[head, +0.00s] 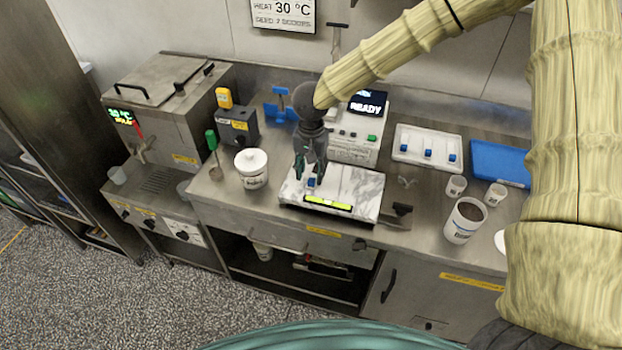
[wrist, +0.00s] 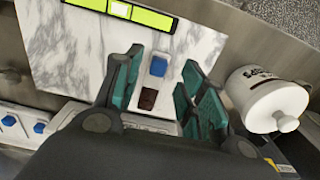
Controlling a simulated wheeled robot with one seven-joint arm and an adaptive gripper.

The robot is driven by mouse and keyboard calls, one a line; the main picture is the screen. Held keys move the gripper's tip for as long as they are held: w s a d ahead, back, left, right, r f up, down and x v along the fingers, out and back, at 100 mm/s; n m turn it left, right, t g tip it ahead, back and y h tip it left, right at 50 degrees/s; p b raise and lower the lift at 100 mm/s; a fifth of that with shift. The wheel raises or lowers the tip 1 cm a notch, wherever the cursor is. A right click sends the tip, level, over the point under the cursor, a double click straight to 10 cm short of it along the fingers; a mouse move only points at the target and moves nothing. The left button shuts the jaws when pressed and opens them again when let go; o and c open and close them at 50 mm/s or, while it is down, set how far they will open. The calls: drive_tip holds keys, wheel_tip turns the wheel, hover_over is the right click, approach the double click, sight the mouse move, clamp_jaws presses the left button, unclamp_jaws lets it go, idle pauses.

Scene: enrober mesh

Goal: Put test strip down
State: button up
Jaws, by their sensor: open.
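The test strip lies on the white marble slab (head: 355,186). Its blue grip (wrist: 158,66) and dark brown coated end (wrist: 148,98) show in the wrist view, between my fingers. In the head view only its blue grip (head: 311,182) shows, just below my fingertips. My gripper (head: 310,172) is open above the slab's left part, with its fingers on either side of the strip. The fingers (wrist: 168,70) look apart from the strip, but I cannot tell the exact height.
A yellow-green level (head: 328,203) lies along the slab's front edge. A white lidded tub (head: 251,168) stands left of the slab. A white tray (head: 427,139) with several blue-gripped strips and a READY machine (head: 358,140) stand behind. Cups and a brown-filled tub (head: 465,219) are at right.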

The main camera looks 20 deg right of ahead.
wheel_tip(320, 180, up, 9)
drive_tip(key=b, duration=0.1)
drive_tip(key=shift+f, duration=0.2)
